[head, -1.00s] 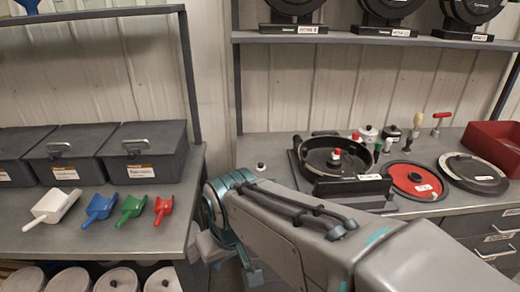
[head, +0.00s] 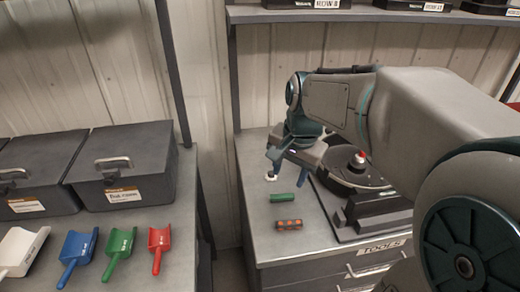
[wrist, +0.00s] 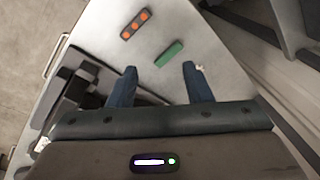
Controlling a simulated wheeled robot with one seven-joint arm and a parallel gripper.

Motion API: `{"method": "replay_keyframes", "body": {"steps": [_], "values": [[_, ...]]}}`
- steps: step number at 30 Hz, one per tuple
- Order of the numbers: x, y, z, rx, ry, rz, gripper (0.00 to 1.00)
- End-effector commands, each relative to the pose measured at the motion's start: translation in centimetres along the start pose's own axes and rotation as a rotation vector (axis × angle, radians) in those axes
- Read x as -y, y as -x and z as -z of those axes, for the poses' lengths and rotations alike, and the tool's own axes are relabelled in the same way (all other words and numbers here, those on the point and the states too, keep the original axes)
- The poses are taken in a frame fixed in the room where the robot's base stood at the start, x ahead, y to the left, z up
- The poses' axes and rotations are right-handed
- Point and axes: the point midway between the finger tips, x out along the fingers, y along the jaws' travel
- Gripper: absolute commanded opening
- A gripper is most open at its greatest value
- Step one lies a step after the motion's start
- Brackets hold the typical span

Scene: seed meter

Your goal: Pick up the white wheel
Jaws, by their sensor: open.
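A small white object that looks like the white wheel (head: 271,175) lies on the grey workbench, close to its left edge. My gripper (head: 290,162) is over the bench with its fingers pointing down, near the white object. In the wrist view the white object (wrist: 200,66) shows just beside the tip of the right-hand finger, outside the gap. My gripper (wrist: 159,69) is open there, with nothing between the blue fingers. The finger partly hides the white object, so its full shape cannot be seen.
A green block (head: 285,197) and a dark bar with orange dots (head: 288,224) lie nearby on the bench (head: 252,245). A black round seed meter (head: 345,178) stands to the right. Coloured scoops (head: 118,246) lie on the separate left bench.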

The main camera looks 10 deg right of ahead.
Motion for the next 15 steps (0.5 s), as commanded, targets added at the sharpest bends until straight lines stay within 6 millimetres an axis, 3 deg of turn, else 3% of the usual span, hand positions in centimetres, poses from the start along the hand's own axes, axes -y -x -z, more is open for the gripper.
{"method": "replay_keyframes", "body": {"steps": [1,6,9,15], "values": [[1.2,-0.1,1.7,0.020,-0.114,-0.009,0.45],[4.9,-0.9,6.8,0.066,-0.520,-0.042,0.45],[6.7,-1.7,9.1,0.083,-0.719,-0.067,0.45],[8.8,-3.1,11.8,0.096,-0.970,-0.103,0.45]]}}
